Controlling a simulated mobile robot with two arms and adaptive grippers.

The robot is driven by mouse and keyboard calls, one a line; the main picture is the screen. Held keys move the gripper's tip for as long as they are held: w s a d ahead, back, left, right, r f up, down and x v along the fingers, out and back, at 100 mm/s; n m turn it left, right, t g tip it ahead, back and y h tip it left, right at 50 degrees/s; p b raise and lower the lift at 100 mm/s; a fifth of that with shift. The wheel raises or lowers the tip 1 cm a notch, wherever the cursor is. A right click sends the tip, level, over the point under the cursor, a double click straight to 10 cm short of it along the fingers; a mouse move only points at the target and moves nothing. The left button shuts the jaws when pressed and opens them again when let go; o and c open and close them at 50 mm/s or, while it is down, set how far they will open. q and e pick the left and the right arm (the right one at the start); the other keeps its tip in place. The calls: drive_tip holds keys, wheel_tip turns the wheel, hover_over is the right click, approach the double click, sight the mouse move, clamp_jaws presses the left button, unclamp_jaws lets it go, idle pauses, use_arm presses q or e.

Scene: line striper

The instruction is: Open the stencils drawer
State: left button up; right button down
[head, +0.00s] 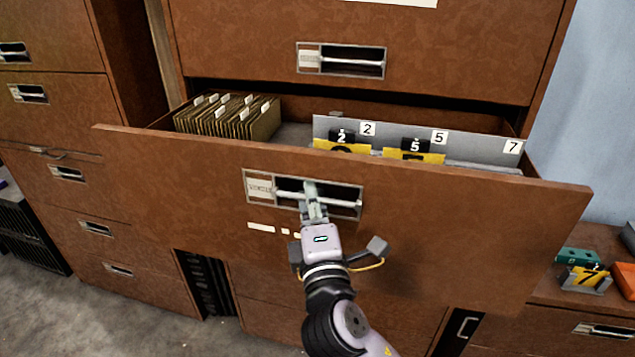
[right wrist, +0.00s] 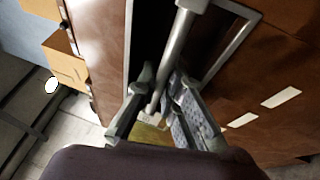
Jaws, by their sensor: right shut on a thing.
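The stencils drawer (head: 420,215) is a wide brown drawer that stands pulled out of the cabinet. Its label beside the handle is too small to read surely. Inside are tan file folders (head: 228,117) at the left and grey dividers (head: 470,148) numbered 2, 5 and 7 with yellow stencils at the right. My right gripper (head: 313,205) is shut on the drawer handle (head: 335,198), at the middle of the drawer front. In the right wrist view the handle bar (right wrist: 172,65) passes between its fingers. My left gripper is not in view.
A closed drawer (head: 460,50) sits above the open one. More brown cabinets (head: 60,120) stand at the left. Grey floor (head: 90,310) shows at the lower left.

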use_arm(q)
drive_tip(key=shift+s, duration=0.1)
use_arm(e)
drive_tip(key=shift+s+a+f, duration=0.1)
drive_tip(key=shift+s+a, duration=0.05)
drive_tip(key=shift+s, duration=0.35)
drive_tip(key=shift+s+a+f, duration=0.1)
drive_tip(key=shift+s+a, duration=0.05)
drive_tip(key=shift+s, duration=0.3)
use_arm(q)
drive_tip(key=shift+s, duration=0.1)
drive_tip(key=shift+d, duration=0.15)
use_arm(e)
drive_tip(key=c, duration=2)
unclamp_jaws()
drive_tip(key=shift+r, duration=0.15)
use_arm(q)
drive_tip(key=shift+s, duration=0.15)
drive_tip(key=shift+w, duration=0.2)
use_arm(e)
drive_tip(key=v, duration=1.2)
